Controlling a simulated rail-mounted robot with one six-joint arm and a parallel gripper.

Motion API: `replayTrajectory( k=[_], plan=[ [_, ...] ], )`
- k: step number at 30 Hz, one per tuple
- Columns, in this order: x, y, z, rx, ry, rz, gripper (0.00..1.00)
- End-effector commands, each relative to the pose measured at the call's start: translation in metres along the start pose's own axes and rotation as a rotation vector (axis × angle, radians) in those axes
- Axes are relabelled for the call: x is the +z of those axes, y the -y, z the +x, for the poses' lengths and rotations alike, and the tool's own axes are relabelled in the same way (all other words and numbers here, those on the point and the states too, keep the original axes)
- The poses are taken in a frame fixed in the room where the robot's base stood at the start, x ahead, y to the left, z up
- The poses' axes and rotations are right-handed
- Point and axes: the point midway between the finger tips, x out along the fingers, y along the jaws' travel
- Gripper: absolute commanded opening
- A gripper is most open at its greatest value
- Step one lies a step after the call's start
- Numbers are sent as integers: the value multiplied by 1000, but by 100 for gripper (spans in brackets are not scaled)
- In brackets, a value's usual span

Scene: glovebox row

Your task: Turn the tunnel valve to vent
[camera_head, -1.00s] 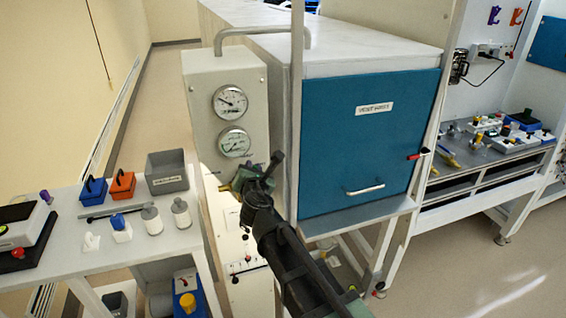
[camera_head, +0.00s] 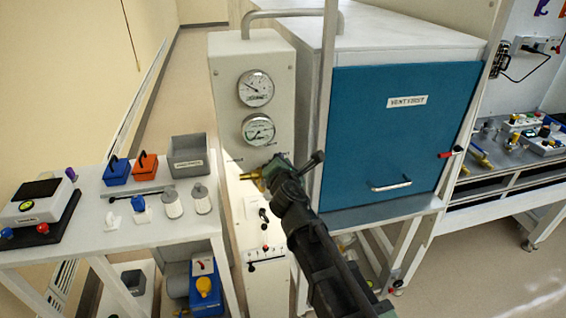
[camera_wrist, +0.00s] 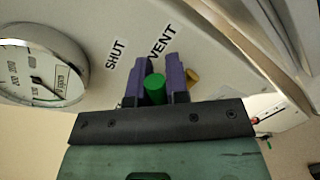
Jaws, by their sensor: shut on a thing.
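The tunnel valve's green handle (camera_wrist: 155,88) stands between the two purple fingers of my gripper (camera_wrist: 159,83) in the wrist view. The fingers are shut on it. A brass part (camera_wrist: 192,77) shows just right of the fingers. The panel labels SHUT (camera_wrist: 115,53) and VENT (camera_wrist: 160,42) lie beyond the fingertips, with VENT nearest to them. In the head view my gripper (camera_head: 264,176) is at the grey panel (camera_head: 282,105), below the lower gauge (camera_head: 259,130). My arm hides most of the valve there, so its exact angle cannot be told.
An upper gauge (camera_head: 255,88) is on the same panel. A side table (camera_head: 100,235) with bins and bottles is at left. Small switches (camera_head: 264,252) sit below the gripper.

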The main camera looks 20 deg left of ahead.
Motion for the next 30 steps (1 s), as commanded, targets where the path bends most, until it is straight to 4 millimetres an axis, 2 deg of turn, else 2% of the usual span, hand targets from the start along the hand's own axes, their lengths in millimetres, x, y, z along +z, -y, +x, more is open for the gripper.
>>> replayTrajectory(
  k=[1, 6, 14, 17, 20, 27, 30],
  plan=[
    [0, 0, 0, 0, 0, -1, 17],
    [0, 0, 0, 0, 0, -1, 41],
    [0, 0, -1, 1, 0, -1, 41],
    [0, 0, -7, 1, 0, -1, 41],
    [1, 0, -24, 1, -1, -1, 41],
    [2, 0, -84, 2, -1, -1, 41],
    [1, 0, -102, 1, -1, -1, 41]
  ],
)
